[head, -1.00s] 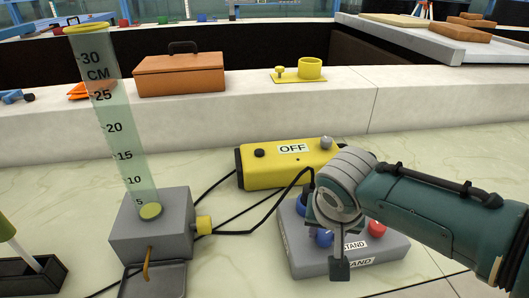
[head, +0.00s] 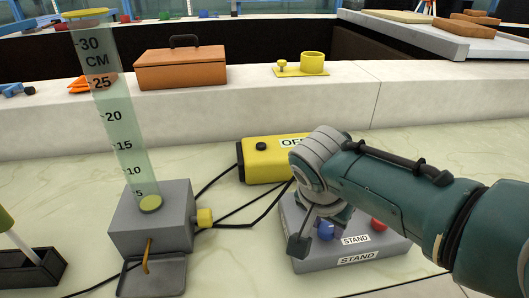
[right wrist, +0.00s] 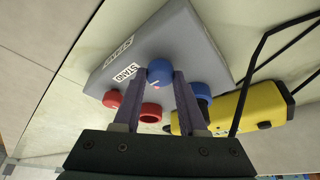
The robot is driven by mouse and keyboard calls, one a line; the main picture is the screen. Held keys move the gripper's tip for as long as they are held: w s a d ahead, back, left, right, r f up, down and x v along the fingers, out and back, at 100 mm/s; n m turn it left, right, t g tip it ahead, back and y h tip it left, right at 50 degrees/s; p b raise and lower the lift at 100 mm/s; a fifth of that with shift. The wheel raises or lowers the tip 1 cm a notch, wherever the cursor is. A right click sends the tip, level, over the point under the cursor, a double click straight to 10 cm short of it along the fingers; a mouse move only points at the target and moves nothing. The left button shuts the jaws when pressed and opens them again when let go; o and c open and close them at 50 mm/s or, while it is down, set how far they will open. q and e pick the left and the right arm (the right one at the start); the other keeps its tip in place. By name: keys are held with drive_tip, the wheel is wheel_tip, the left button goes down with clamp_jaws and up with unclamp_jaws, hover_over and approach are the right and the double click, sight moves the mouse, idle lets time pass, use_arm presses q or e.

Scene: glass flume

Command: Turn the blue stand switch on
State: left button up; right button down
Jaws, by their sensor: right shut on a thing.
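The grey stand box (head: 318,263) with STAND labels sits on the pale floor at the right, and its top fills the upper middle of the right wrist view (right wrist: 190,38). A blue knob (head: 326,231) on it is partly covered by my right gripper (head: 317,222). In the right wrist view the two fingers of my right gripper (right wrist: 163,74) are shut on that blue knob (right wrist: 159,75), one on each side. A second blue part (right wrist: 202,91) and two red parts (right wrist: 112,98) are beside it. My left gripper is out of view.
A yellow box (head: 262,170) marked OFF stands behind the stand, partly hidden by my arm. Black cables run from it. A grey block with a clear scaled tube (head: 115,120) stands left. An orange box (head: 180,72) rests on the white ledge (head: 230,115).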

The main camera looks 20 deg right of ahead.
drive_tip(key=shift+c, duration=2.3)
unclamp_jaws()
drive_tip(key=p+v, duration=0.4)
drive_tip(key=v, duration=0.6)
drive_tip(key=shift+p, duration=0.4)
drive_tip(key=shift+s, duration=0.1)
